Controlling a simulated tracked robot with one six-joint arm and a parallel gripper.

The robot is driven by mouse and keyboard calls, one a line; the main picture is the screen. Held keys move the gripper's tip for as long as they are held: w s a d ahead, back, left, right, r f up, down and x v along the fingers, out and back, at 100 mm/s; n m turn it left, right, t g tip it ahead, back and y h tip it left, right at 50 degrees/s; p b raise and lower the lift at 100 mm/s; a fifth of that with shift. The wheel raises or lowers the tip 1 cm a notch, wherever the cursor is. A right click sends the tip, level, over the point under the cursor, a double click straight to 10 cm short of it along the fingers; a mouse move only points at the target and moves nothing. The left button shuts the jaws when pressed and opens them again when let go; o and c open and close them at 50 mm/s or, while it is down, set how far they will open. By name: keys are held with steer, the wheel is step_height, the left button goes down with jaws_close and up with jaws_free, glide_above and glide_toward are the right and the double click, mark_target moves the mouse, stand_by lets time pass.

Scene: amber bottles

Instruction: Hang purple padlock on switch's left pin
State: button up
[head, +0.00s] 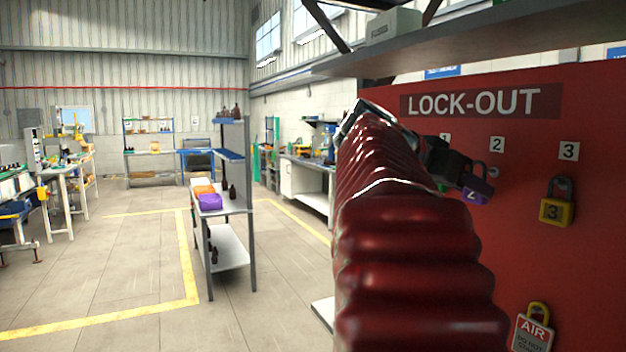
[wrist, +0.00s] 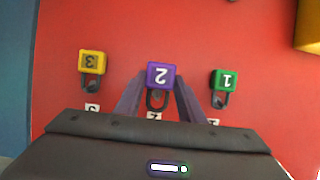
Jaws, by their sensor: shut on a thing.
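The purple padlock (head: 477,190), marked 2, is in front of the red lock-out board (head: 590,250), below and left of the number 2 label. In the wrist view the purple padlock (wrist: 161,75) appears upside down, its dark shackle between my fingers. My gripper (head: 462,175) is shut on it; its two fingers also show in the wrist view (wrist: 158,94). I cannot tell whether the shackle is around a pin. I cannot make out a switch or its left pin.
A yellow padlock (head: 557,205) marked 3 hangs on the right, and it also shows in the wrist view (wrist: 92,62). A green padlock (wrist: 223,79) marked 1 is beside the purple one. A shelf (head: 480,45) juts out above.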

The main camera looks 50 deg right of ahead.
mark_target(472, 194)
steer(key=shift+w+a, duration=0.3)
steer(key=shift+a, duration=0.4)
steer(key=shift+w+a, duration=0.3)
steer(key=shift+a, duration=0.4)
stand_by(0.6)
steer(key=shift+r, duration=0.15)
